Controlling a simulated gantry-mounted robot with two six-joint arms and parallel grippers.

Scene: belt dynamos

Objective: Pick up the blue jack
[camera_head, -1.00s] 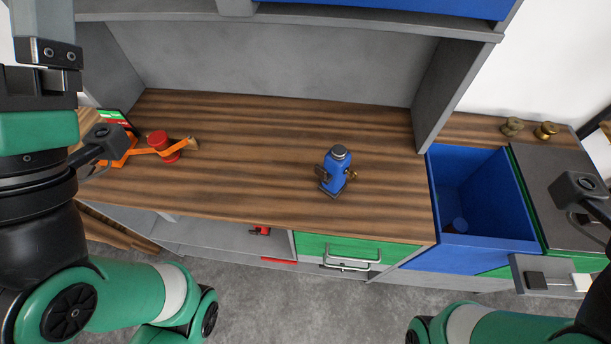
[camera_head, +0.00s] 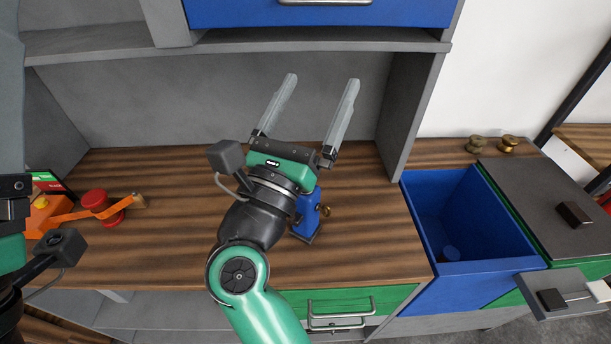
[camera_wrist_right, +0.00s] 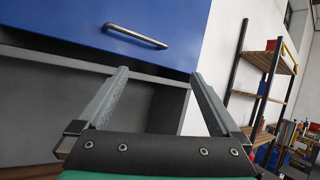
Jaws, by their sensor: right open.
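The blue jack (camera_head: 309,219) stands on the wooden worktop in the head view, partly hidden behind my right arm and wrist. Its brass knob shows at its right side. My right gripper (camera_head: 322,92) is open and empty, raised above the worktop, its two long fingers pointing up and away towards the back panel. In the right wrist view the open fingers (camera_wrist_right: 159,82) frame the grey back panel and a blue drawer; the jack is not in that view. My left arm shows at the left edge of the head view, but its fingertips are out of frame.
A red and orange tool (camera_head: 97,203) lies at the worktop's left. A blue bin (camera_head: 431,233) is set in at the right, beside a dark panel (camera_head: 540,205). Two brass pieces (camera_head: 508,143) stand behind it. A blue overhead drawer (camera_head: 320,14) and a grey shelf hang above.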

